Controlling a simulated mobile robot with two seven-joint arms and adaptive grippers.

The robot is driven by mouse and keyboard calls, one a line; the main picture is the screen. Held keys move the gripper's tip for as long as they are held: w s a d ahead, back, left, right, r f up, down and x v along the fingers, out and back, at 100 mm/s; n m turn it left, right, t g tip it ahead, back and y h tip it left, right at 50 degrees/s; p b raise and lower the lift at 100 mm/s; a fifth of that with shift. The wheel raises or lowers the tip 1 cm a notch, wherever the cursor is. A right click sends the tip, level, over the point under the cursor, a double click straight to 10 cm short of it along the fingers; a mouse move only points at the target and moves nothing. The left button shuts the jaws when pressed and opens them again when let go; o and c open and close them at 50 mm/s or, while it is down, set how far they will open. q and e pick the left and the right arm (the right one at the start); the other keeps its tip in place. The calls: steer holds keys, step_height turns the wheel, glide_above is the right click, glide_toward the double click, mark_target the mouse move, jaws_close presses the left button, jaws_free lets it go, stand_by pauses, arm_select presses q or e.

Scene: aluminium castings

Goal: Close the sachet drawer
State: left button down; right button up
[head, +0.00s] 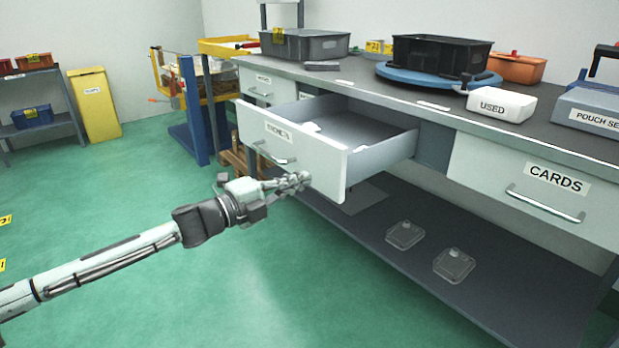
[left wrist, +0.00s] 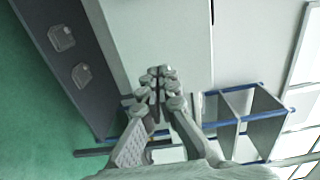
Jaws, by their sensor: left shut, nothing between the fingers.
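The drawer (head: 322,160) in the middle of the bench stands pulled well out. Its white front carries a label that is hard to read and a bar handle (head: 273,155); inside, small white items lie on its grey floor. My left gripper (head: 300,180) is shut and empty, right by the lower right part of the drawer front. In the left wrist view the closed fingers (left wrist: 160,80) show against a pale panel (left wrist: 165,35), probably the drawer front. I cannot tell whether they touch it. My right gripper is not in view.
A shut CARDS drawer (head: 480,180) is on the right. The bench top (head: 350,83) holds bins, a blue turntable (head: 405,76) and a white USED box (head: 500,105). The lower shelf (head: 375,225) bears two clear containers. Open green floor (head: 150,190) lies left.

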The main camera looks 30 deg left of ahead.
mark_target(320, 172)
arm_select(q)
steer(key=shift+w+d, duration=0.2)
steer(key=shift+w, duration=0.4)
steer(key=shift+x, duration=0.85)
